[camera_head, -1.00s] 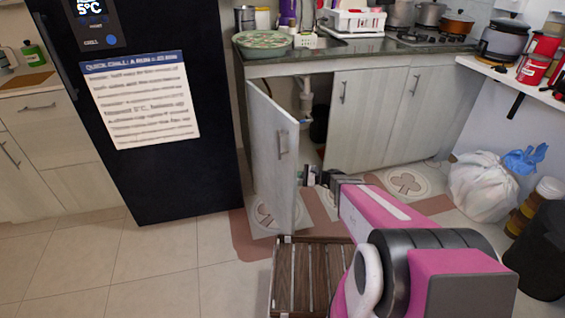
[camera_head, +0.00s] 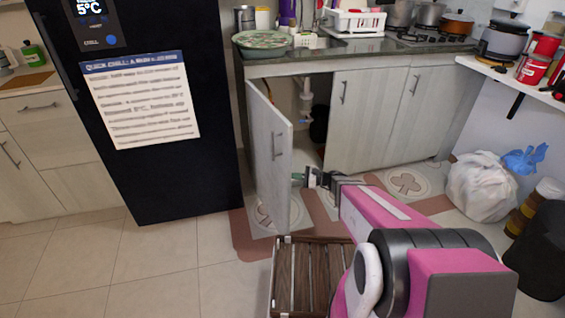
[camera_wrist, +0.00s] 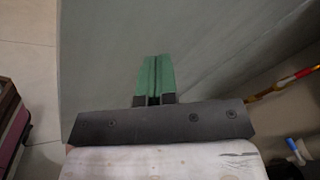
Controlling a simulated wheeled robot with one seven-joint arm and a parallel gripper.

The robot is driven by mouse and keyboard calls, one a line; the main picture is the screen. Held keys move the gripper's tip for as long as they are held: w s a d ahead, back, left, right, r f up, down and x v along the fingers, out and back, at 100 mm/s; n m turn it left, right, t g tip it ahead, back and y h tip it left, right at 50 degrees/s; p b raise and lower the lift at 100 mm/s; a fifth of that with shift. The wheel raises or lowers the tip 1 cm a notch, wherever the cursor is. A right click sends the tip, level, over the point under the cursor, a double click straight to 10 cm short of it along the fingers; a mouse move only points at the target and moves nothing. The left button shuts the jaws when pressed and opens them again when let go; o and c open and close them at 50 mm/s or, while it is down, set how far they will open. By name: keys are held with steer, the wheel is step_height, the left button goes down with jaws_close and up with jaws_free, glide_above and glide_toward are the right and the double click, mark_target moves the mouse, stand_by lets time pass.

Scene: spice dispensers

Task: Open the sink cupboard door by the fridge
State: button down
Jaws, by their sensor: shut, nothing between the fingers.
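The sink cupboard door (camera_head: 268,160) by the fridge stands open, swung out from the cabinet on its left side. Its handle (camera_head: 279,146) faces the left. My gripper (camera_head: 298,176) is on the inner side of the door, near its free edge and low down. In the wrist view its green fingers (camera_wrist: 157,76) are closed together with nothing between them. They point at the door's grey inner face (camera_wrist: 200,45); they look close to or touching it, but contact is not certain. The open cupboard's inside shows a white pipe (camera_head: 306,100).
The black fridge (camera_head: 150,175) stands left of the open door. A slatted wooden rack (camera_head: 308,280) is on the floor in front, below my arm. A white bag (camera_head: 482,188) is at the right. A yellow-and-red rod (camera_wrist: 285,84) shows in the wrist view.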

steer(key=d, duration=0.8)
steer(key=shift+s, duration=0.35)
